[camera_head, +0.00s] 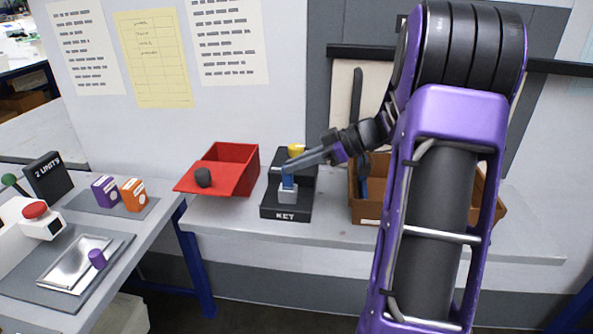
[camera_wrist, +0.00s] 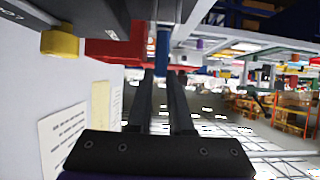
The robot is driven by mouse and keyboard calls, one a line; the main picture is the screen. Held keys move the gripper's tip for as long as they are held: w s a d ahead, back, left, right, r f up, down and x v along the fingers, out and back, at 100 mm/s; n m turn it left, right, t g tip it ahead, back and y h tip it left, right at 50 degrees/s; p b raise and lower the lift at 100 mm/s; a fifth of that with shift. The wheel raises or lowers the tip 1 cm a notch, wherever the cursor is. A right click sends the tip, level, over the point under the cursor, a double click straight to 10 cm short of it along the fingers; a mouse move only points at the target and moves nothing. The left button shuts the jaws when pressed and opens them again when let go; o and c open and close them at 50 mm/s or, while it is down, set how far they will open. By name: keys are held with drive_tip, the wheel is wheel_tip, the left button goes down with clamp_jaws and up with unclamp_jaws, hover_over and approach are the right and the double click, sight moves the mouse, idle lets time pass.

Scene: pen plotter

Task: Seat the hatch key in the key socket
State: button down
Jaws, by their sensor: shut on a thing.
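The black key stand (camera_head: 285,211), marked "KEY", stands on the grey bench and carries a light grey socket block (camera_head: 288,197). The blue hatch key (camera_head: 287,181) is upright right above the block, and its lower end appears to meet the block's top. I cannot tell how far it is inside. My gripper (camera_head: 290,168) reaches in from the right and is shut on the key. The wrist view shows the blue key (camera_wrist: 163,52) between my dark fingers (camera_wrist: 161,85), with the grey socket block (camera_wrist: 178,10) at the top edge.
A yellow knob (camera_head: 296,150) sits at the stand's back. A red box (camera_head: 236,158) with a black knob (camera_head: 203,177) is to the left. A brown bin (camera_head: 369,211) is close on the right. The bench front (camera_head: 340,232) is clear.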

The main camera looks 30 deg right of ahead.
drive_tip(key=shift+f, duration=0.7)
drive_tip(key=shift+f, duration=0.2)
drive_tip(key=c, duration=0.8)
unclamp_jaws()
drive_tip(key=shift+r, duration=0.1)
drive_tip(key=shift+r, duration=0.2)
drive_tip(key=v, duration=1.2)
drive_tip(key=shift+s+f, duration=0.1)
drive_tip(key=shift+a, duration=0.1)
